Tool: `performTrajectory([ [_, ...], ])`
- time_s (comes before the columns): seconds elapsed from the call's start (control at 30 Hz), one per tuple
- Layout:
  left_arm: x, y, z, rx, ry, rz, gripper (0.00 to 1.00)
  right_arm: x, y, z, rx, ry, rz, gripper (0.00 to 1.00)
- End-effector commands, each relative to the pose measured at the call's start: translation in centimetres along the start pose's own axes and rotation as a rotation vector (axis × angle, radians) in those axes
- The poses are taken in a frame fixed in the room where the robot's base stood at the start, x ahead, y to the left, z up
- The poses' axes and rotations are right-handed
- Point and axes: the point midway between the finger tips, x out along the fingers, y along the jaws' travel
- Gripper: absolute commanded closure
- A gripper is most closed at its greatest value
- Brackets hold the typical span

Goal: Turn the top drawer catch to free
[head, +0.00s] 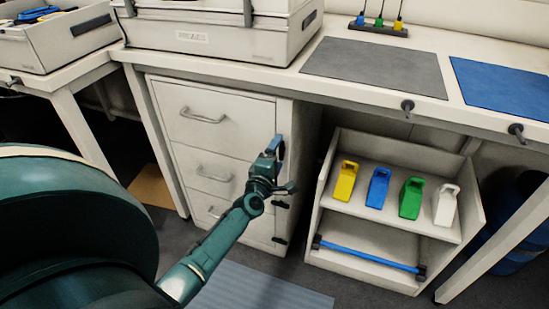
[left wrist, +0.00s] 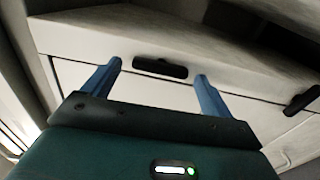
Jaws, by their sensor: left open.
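The drawer cabinet (head: 222,100) is white, with three drawers and their handles, under the bench. My left gripper (head: 278,142) is at the right edge of the top drawer, its blue fingers pointing at the cabinet front. The top drawer catch is a small black bar (left wrist: 158,68); in the left wrist view it lies between the two open, parted fingers, apparently untouched. In the head view the gripper hides it. Lower black catches (head: 281,205) (head: 280,240) sit below on the same strip. My right gripper is out of view.
An open shelf cart (head: 328,200) with yellow, blue, green and white blocks and a blue bar stands right of the cabinet. The bench above carries a grey mat (head: 375,66), a blue mat (head: 505,90) and a large drawer box (head: 215,38). A striped floor mat (head: 260,287) lies in front.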

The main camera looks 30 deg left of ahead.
Motion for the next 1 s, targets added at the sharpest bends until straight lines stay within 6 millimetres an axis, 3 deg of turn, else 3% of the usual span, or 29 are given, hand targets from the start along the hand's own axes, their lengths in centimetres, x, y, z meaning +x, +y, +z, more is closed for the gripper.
performTrajectory([
  [0.17, -1.8, 0.0, 0.0, 0.001, 0.0, -0.003, 0.15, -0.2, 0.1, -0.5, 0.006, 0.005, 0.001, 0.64],
  [0.6, -11.0, 0.0, 0.0, 0.001, 0.0, -0.003, 0.15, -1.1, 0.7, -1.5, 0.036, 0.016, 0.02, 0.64],
  [0.8, -12.9, 0.0, 0.0, -0.001, 0.0, -0.002, 0.15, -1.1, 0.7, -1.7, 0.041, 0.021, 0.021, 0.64],
  [1.0, -13.2, 0.0, 0.0, -0.001, 0.0, 0.0, 0.15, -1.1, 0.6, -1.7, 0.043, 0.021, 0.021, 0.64],
])
